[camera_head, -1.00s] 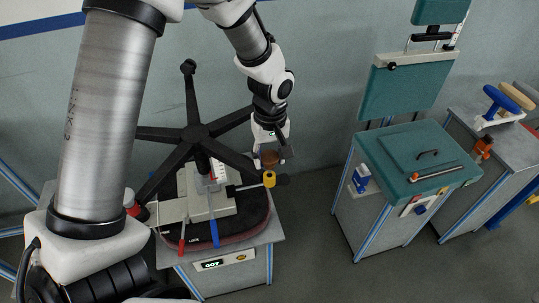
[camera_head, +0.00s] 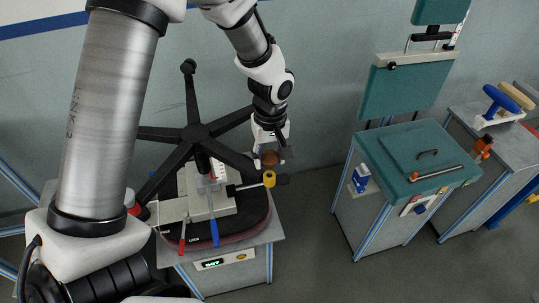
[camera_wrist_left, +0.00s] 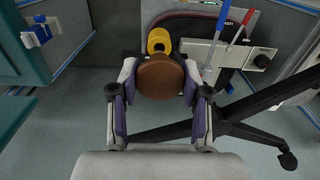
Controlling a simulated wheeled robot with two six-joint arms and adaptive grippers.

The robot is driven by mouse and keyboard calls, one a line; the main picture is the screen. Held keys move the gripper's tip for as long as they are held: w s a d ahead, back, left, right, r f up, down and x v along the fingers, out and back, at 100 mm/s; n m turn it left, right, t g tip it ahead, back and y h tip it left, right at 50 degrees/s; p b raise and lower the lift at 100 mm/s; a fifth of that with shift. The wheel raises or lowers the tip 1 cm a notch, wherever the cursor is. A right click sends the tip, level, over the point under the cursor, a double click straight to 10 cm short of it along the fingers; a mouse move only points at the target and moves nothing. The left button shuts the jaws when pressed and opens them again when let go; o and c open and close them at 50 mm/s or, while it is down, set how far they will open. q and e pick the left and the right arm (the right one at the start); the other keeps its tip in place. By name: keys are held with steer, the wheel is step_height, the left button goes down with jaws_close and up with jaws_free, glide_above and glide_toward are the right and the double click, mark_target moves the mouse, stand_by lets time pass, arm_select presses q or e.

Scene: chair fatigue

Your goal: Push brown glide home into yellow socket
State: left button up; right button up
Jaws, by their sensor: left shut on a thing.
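The brown glide (camera_wrist_left: 160,76) is a round disc held between the fingertips of my left gripper (camera_wrist_left: 160,88). In the head view the glide (camera_head: 270,158) shows small at the tip of my left gripper (camera_head: 270,148). The yellow socket (camera_head: 269,179) is at the end of a black leg of the chair base, just below the glide in the head view. In the left wrist view the yellow socket (camera_wrist_left: 158,40) shows just beyond the glide, partly hidden by it. I cannot tell whether the two touch. My right gripper is not in view.
The black star-shaped chair base (camera_head: 195,132) lies over a clamp fixture (camera_head: 172,210) with red and blue handles, on a dark cushion (camera_head: 262,218). A teal-topped cabinet (camera_head: 400,150) stands to the right, with clear floor between.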

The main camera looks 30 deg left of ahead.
mark_target(269, 166)
arm_select(q)
steer(key=shift+f+b, duration=1.1)
steer(key=shift+f, duration=0.65)
steer(key=o, duration=1.1)
steer(key=shift+o, duration=0.2)
step_height(269, 166, up, 12)
steer(key=shift+d+r, duration=0.1)
